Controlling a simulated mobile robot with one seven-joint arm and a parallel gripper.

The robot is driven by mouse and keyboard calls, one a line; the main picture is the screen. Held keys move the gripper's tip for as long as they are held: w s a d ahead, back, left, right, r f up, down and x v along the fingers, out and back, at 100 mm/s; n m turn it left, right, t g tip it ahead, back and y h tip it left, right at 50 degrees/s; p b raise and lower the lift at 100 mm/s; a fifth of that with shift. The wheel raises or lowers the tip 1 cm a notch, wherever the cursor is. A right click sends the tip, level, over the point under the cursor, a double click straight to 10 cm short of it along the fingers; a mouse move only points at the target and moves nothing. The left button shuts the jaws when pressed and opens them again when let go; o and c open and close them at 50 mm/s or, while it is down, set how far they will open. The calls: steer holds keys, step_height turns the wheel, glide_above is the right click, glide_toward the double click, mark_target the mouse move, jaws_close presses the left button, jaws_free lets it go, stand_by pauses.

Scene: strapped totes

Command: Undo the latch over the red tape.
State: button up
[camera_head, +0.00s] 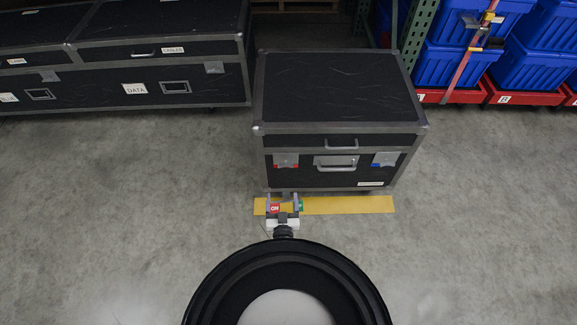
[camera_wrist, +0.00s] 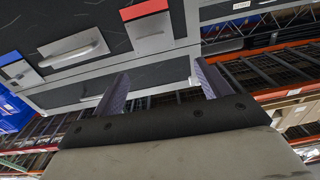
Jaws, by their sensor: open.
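A black case (camera_head: 338,90) with grey metal edges stands on the floor ahead. On its front left is a grey latch (camera_head: 286,158), with red tape (camera_head: 277,165) showing at its lower edge. In the wrist view this latch (camera_wrist: 152,34) is near the top centre, and the red tape (camera_wrist: 144,9) borders it. A second latch (camera_head: 384,157) with blue tape (camera_head: 376,165) is on the front right. My gripper (camera_head: 283,198) is open and empty in front of the case, below the red-taped latch in the head view. Its two fingers (camera_wrist: 160,72) show apart in the wrist view.
A pull handle (camera_head: 336,162) sits between the latches, with a lid handle (camera_head: 341,144) above it. A yellow floor strip (camera_head: 345,204) runs along the case's front. Longer black cases (camera_head: 160,70) stand at left, blue totes (camera_head: 455,65) at right. The near floor is clear.

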steer(key=d, duration=0.1)
steer(key=b, duration=0.7)
glide_toward(286, 164)
steer(key=w, duration=0.5)
steer(key=shift+w+a+b, duration=0.1)
steer(key=shift+w+b, duration=0.2)
steer(key=shift+w, duration=0.7)
steer(key=shift+c, duration=0.5)
steer(key=shift+f, duration=0.1)
steer(key=c, duration=0.9)
